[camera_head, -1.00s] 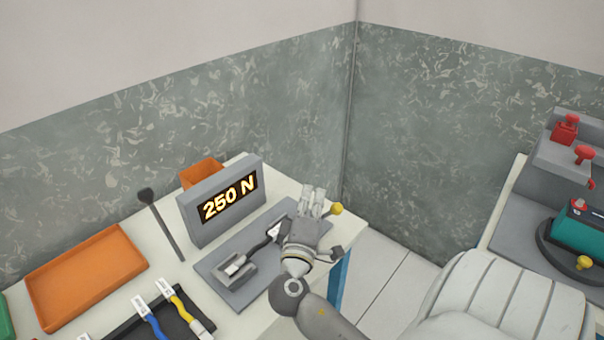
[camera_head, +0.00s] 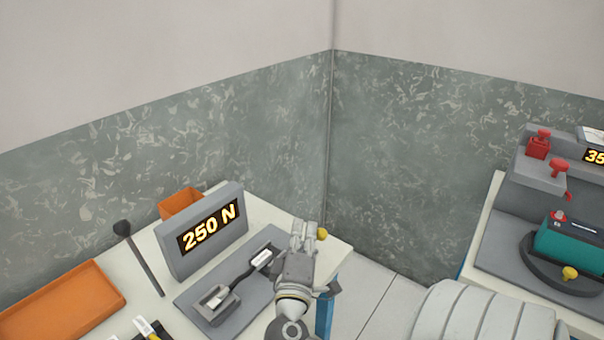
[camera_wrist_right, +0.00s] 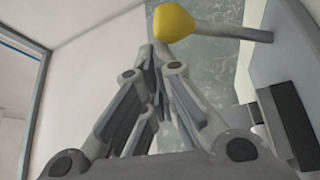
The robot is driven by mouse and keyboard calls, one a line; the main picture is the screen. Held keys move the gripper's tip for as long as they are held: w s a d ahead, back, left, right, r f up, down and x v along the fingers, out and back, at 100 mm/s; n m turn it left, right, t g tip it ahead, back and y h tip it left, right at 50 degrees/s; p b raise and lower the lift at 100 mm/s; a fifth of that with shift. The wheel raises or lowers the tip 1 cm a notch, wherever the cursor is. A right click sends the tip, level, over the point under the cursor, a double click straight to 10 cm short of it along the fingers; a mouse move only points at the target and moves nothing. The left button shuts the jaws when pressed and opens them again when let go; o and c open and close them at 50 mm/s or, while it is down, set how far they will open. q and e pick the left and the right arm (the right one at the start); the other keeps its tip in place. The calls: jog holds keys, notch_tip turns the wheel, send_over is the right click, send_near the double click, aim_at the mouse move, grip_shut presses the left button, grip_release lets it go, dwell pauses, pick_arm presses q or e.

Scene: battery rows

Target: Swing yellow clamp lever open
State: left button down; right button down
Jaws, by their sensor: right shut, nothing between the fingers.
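The yellow clamp lever shows as a yellow knob (camera_head: 321,234) just right of my right gripper's fingertips (camera_head: 306,231) in the head view. In the right wrist view the knob (camera_wrist_right: 174,20) is at the top, on a grey rod that runs right. My right gripper (camera_wrist_right: 158,52) is shut and empty, its tips just below the knob there; I cannot tell whether they touch it. The lever's base is hidden behind my gripper. A grey test plate (camera_head: 190,300) carries a dark cable with a pale end (camera_head: 261,260) near my gripper. My left gripper is not in view.
A grey display (camera_head: 207,238) reading 250 N stands behind the plate. A black-tipped rod (camera_head: 145,265), an orange tray (camera_head: 75,300) and an orange bin (camera_head: 179,201) are to the left. At right, a teal battery (camera_head: 570,238) sits by another yellow knob (camera_head: 570,273).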

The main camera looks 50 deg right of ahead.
jog(key=shift+s+f, duration=0.2)
jog(key=shift+f, duration=0.05)
jog(key=r+v, duration=0.1)
jog(key=v, duration=1)
jog(key=shift+a+f, duration=0.35)
jog(key=shift+a, duration=0.05)
jog(key=shift+s, duration=0.1)
